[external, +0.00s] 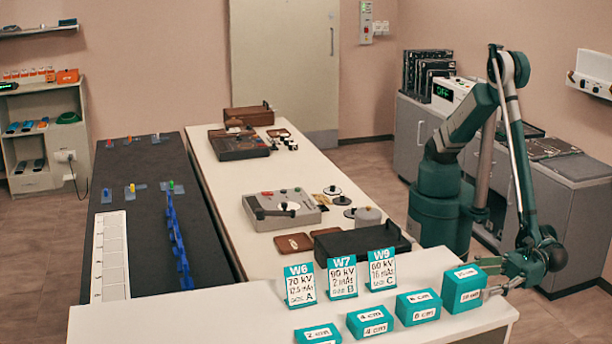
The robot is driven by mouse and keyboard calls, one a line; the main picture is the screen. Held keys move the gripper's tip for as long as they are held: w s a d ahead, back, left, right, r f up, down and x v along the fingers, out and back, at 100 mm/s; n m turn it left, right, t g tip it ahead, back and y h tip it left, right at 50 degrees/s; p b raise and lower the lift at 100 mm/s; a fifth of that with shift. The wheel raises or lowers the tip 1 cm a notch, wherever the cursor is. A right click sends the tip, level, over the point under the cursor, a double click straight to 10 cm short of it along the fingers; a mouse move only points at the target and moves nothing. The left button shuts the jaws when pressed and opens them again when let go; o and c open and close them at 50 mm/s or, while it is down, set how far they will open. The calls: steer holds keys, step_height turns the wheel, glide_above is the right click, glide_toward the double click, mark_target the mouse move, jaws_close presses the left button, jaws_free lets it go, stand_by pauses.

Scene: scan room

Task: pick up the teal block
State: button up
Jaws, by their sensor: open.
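Several teal blocks with white labels stand in a row along the front of the white counter. The tallest teal block (462,291) is at the right end. To its left are one labelled 6 cm (418,307), one labelled 4 cm (370,321) and a low one labelled 2 cm (318,334), cut by the bottom edge. My gripper (490,279) is open at the right side of the tallest block, its fingers pointing left towards it. One finger shows near the block's top right, the other lower at its right edge. I cannot tell whether they touch it.
Teal-and-white cards W6 (300,285), W7 (342,278) and W9 (382,270) stand behind the blocks. A black box (362,246) and a grey device (281,208) lie on the long white table. The white counter (190,318) is bare at its left.

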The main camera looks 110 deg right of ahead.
mark_target(448, 290)
steer(key=shift+w+b, duration=0.45)
steer(key=shift+w, duration=1.65)
steer(key=c, duration=1.3)
steer(key=shift+c, duration=0.2)
steer(key=shift+r, duration=0.1)
steer(key=shift+r+p, duration=1.2)
steer(key=shift+r, duration=3.7)
